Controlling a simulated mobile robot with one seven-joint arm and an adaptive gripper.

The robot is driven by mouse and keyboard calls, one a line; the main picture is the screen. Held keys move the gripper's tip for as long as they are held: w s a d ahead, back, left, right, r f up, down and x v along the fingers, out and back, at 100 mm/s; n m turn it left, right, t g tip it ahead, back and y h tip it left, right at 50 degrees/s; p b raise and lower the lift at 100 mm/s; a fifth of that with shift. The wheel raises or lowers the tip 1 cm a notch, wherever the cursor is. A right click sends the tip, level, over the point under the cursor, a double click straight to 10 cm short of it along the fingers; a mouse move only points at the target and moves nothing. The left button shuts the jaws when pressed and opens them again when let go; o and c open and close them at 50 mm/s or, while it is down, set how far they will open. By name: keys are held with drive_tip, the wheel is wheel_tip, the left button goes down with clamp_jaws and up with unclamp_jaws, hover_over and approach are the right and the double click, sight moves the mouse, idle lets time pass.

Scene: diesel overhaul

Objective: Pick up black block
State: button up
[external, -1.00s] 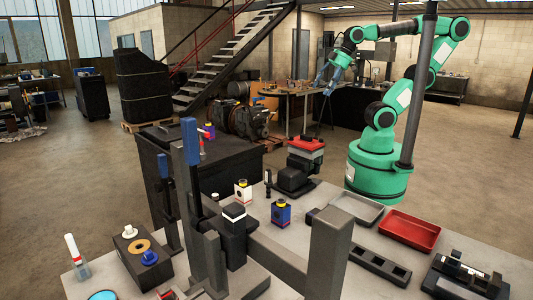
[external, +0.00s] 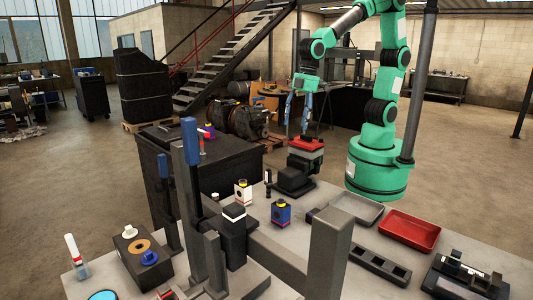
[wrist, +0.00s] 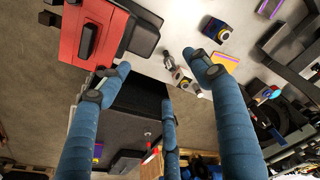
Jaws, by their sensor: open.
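My gripper (external: 297,122) hangs with its blue fingers pointing down, above the red-topped black device on the bench. In the wrist view my gripper (wrist: 158,72) has its fingers spread apart with nothing between them. Several dark blocky things could be the black block, and I cannot tell which is meant. A black block-like part (external: 293,180) sits at the foot of the red-topped device (external: 306,145); this part also shows in the wrist view (wrist: 146,36). A small dark block (external: 312,215) lies on the bench near the grey tray.
A slotted dark rail (external: 378,266) lies in front. A dark cabinet (external: 225,165) stands behind the bench.

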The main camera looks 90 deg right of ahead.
drive_tip(key=a+f+n+g, duration=0.1)
drive_tip(key=a+f, duration=0.6)
drive_tip(key=a, duration=0.3)
drive_tip(key=n+h+p, duration=0.1)
drive_tip(key=n, duration=0.1)
hover_over(313, 211)
wheel_tip(313, 211, down, 9)
drive_tip(key=shift+w+d+f+g, duration=0.1)
drive_tip(key=shift+w+g, duration=0.1)
drive_tip(key=shift+g, duration=0.2)
drive_tip(key=shift+f, duration=4.3)
drive_tip(key=shift+s+f+b, duration=0.1)
drive_tip(key=shift+f+b, duration=0.45)
drive_tip(key=shift+f, duration=2.05)
drive_tip(key=shift+c, duration=0.5)
